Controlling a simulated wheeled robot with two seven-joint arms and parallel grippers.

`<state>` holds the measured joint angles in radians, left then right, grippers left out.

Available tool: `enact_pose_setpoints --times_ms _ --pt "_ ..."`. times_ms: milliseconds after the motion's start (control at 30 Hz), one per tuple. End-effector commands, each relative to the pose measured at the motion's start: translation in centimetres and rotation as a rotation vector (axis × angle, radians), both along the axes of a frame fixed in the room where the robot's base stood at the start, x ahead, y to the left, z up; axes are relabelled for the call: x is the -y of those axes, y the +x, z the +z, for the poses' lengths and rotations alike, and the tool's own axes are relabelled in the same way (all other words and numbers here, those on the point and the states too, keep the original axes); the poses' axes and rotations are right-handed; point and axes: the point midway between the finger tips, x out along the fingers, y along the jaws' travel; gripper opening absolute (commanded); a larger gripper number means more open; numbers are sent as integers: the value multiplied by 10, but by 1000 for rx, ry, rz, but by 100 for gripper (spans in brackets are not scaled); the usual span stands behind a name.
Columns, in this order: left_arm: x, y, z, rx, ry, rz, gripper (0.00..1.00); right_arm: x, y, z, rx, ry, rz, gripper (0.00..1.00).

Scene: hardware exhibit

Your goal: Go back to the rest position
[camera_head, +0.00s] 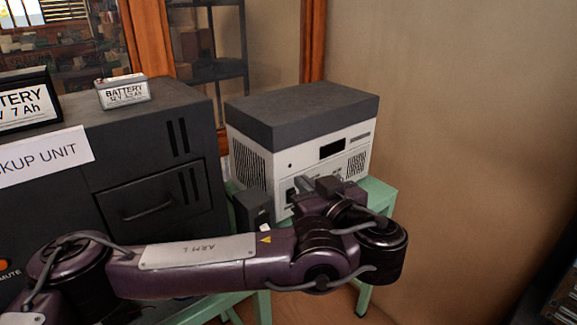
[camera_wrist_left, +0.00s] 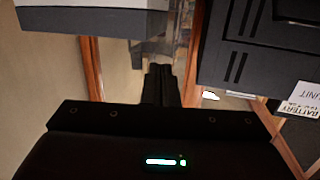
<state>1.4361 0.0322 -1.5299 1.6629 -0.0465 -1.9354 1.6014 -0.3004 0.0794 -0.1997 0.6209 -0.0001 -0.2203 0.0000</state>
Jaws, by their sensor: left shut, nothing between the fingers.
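My left arm comes in from the left and bends back at its wrist. My left gripper (camera_head: 304,184) is in front of the lower front of a white box with a dark grey top (camera_head: 302,140). In the left wrist view the gripper's fingers (camera_wrist_left: 158,84) are together with nothing between them. The white box shows there at the top left (camera_wrist_left: 80,20), apart from the fingertips in the picture. In the head view I cannot tell how close the gripper is to the box front. My right gripper is in neither view.
A large dark backup unit (camera_head: 150,170) stands left of the white box, with two batteries on top, the smaller one (camera_head: 124,94) near its back edge. A small black box (camera_head: 252,209) sits between them. A green table (camera_head: 381,192) supports the white box. A wall is on the right.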

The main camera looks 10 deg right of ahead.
Motion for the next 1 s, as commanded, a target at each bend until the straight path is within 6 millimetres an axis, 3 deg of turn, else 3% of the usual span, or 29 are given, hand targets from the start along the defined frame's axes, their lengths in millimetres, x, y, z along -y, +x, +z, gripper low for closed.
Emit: enact_pose_setpoints --times_ms 267,467,667,767,1000 --pt "13 -41 -66 -359 -42 -173 0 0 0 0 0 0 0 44" --pt "0 -67 -108 -614 -111 -326 0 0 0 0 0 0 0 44" --pt "-39 -86 -151 -787 -185 -428 0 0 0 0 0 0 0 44" --pt "-68 -96 -175 -850 -215 -453 0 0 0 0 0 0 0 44" --pt "-156 -134 -237 -975 -224 -452 0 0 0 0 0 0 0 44"
